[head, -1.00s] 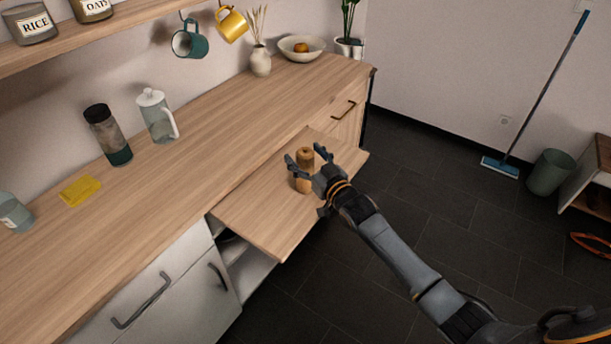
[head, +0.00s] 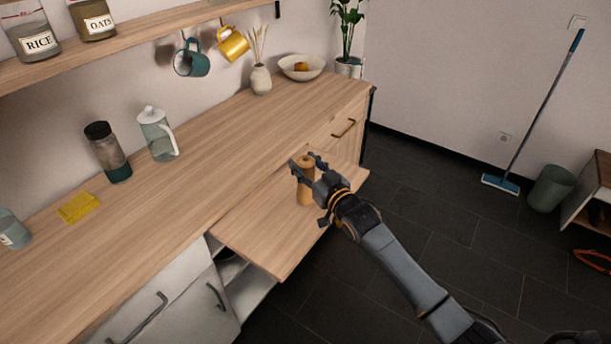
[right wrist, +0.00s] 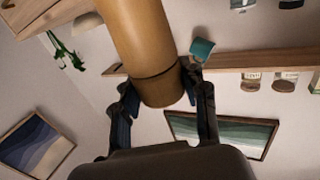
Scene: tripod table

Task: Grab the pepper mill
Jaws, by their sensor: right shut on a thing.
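The pepper mill (head: 306,190) is a wooden, light brown cylinder. In the head view it stands upright on the pull-out board (head: 262,238), or just above it; I cannot tell which. My right gripper (head: 308,170) is shut on the mill near its top, with the arm coming in from the lower right. In the right wrist view the mill (right wrist: 150,50) fills the upper middle, and the fingers (right wrist: 158,95) lie on both sides of it. The fingers hide part of the mill's upper body in the head view. My left gripper is not in view.
The counter (head: 215,150) holds a glass pitcher (head: 157,135), a dark-lidded jar (head: 108,152), a yellow cloth (head: 79,207), a vase (head: 261,80) and a bowl (head: 301,67). Mugs hang under the shelf. Dark open floor (head: 430,220) lies right of the board.

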